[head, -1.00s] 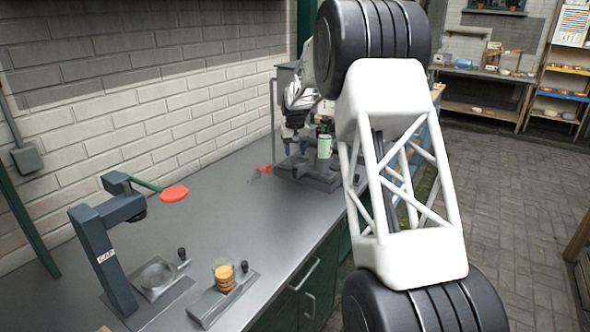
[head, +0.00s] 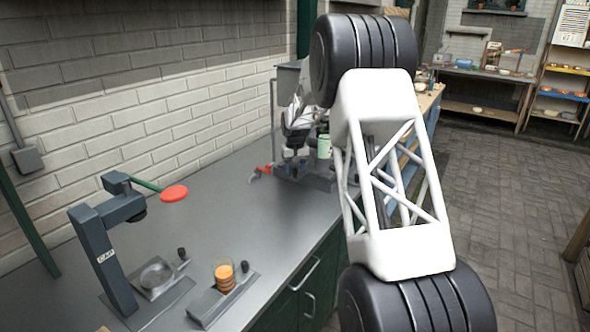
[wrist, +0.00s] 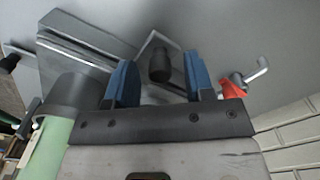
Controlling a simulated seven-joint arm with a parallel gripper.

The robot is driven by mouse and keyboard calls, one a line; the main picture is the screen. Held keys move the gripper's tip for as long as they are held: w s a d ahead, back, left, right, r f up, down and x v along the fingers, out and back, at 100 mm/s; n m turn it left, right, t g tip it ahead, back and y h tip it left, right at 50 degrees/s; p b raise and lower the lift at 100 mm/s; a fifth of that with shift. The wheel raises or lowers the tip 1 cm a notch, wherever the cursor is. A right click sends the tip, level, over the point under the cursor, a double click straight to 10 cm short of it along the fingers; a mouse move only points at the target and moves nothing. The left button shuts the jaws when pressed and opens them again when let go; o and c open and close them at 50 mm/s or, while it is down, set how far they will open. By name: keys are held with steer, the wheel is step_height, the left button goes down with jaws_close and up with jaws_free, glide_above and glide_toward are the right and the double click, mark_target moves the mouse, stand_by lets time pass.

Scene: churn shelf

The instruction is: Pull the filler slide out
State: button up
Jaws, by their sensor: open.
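The filler stand (head: 289,82) is at the far end of the grey bench in the head view, partly hidden by my arm. Its dark slide base (head: 318,181) lies on the bench under my gripper (head: 296,155). In the wrist view the blue fingers of my gripper (wrist: 160,85) are spread apart. A black knob (wrist: 160,65) shows between them, with a gap on both sides. Grey slide rails (wrist: 75,45) lie at the upper left. A pale green bottle (head: 324,146) stands beside the gripper; it also shows in the wrist view (wrist: 48,150).
A red-handled tap (head: 262,170) is just left of the filler base, near the wall. A capper marked CAP (head: 103,257) and a small slide with a jar of orange contents (head: 225,277) are at the near end. The bench middle is clear.

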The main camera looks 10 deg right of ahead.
steer(key=shift+f, duration=0.1)
steer(key=shift+c, duration=0.5)
jaws_close()
steer(key=s+a, duration=0.9)
steer(key=shift+s+a, duration=0.3)
stand_by(0.6)
steer(key=shift+o, duration=0.5)
jaws_free()
